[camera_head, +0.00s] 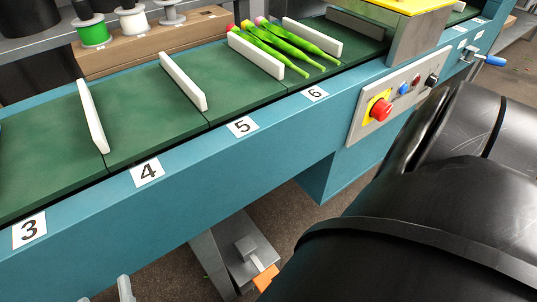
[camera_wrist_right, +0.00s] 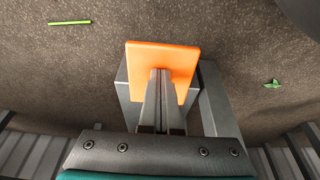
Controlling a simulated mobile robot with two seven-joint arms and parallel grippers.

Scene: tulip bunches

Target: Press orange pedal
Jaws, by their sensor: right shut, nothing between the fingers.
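The orange pedal (camera_wrist_right: 184,60) is a flat square plate on a grey metal base, low near the floor. In the right wrist view, my right gripper (camera_wrist_right: 161,74) is shut and empty, its fingertips over the middle of the plate. I cannot tell whether they touch it. In the head view only part of the orange pedal (camera_head: 265,278) shows under the conveyor, and my right gripper is not visible there. My left gripper (camera_head: 105,294) shows only its two fingertips, apart, at the bottom edge, with nothing visible between them.
A teal conveyor (camera_head: 215,185) with green belt and white dividers (camera_head: 183,82) runs above the pedal. Green tulips (camera_head: 282,45) lie near label 6. A control panel (camera_head: 393,98) has a red button. In the wrist view, a green stem (camera_wrist_right: 69,22) lies on the floor.

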